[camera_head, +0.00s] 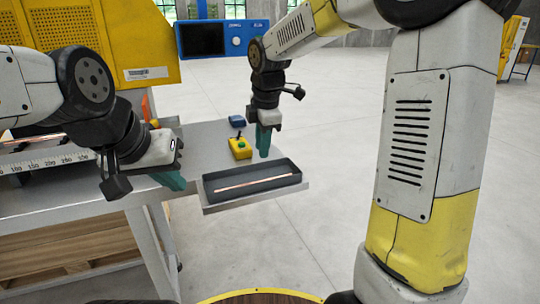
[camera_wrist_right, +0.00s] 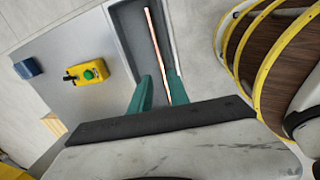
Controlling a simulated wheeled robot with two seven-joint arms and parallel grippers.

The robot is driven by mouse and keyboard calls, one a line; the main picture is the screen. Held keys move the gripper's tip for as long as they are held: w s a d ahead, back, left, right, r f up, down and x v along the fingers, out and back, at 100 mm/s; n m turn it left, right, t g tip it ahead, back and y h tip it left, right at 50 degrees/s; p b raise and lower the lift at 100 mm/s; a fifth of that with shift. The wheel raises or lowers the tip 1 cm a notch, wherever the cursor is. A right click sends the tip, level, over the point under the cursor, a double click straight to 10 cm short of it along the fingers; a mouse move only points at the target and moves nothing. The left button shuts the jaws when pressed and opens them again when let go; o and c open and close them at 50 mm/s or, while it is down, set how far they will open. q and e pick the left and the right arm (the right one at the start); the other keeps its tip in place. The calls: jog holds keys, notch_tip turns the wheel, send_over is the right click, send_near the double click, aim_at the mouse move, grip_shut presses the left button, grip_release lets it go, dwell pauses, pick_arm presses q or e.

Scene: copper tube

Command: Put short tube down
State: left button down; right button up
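A thin copper tube (camera_head: 252,184) lies lengthwise in a dark tray (camera_head: 214,200) at the table's end. The tube (camera_wrist_right: 154,42) and tray (camera_wrist_right: 127,38) also show in the right wrist view. My right gripper (camera_head: 264,152) points down by the tray's back edge. In the wrist view its green fingers (camera_wrist_right: 161,84) are apart with nothing gripped between them; the tube's near end passes under the right finger. My left gripper (camera_head: 174,181) hangs beside the table's front edge, left of the tray. Its fingers overlap in this view, so its opening is unclear.
A yellow box with a green button (camera_head: 240,149) and a small blue block (camera_head: 237,121) sit on the grey table (camera_head: 205,140) behind the tray. A yellow machine with a ruler scale (camera_head: 45,163) stands at the left. The floor right of the table is clear.

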jog(key=s+d+r+m+t, duration=0.1)
jog(key=s+d+m, duration=0.2)
jog(key=s+m, duration=0.4)
jog(key=s+d+r+m+t+y, duration=0.1)
jog(key=s+d+m, duration=0.3)
jog(key=s+m, duration=0.2)
jog(key=s+d+r+m+t, duration=0.1)
jog(key=s+d+r+m, duration=0.1)
jog(key=s+d+m, duration=0.2)
jog(key=s+m, duration=0.3)
jog(key=s, duration=0.2)
jog(key=shift+d+m+t, duration=0.2)
jog(key=shift+m+t, duration=0.1)
jog(key=shift+t, duration=0.1)
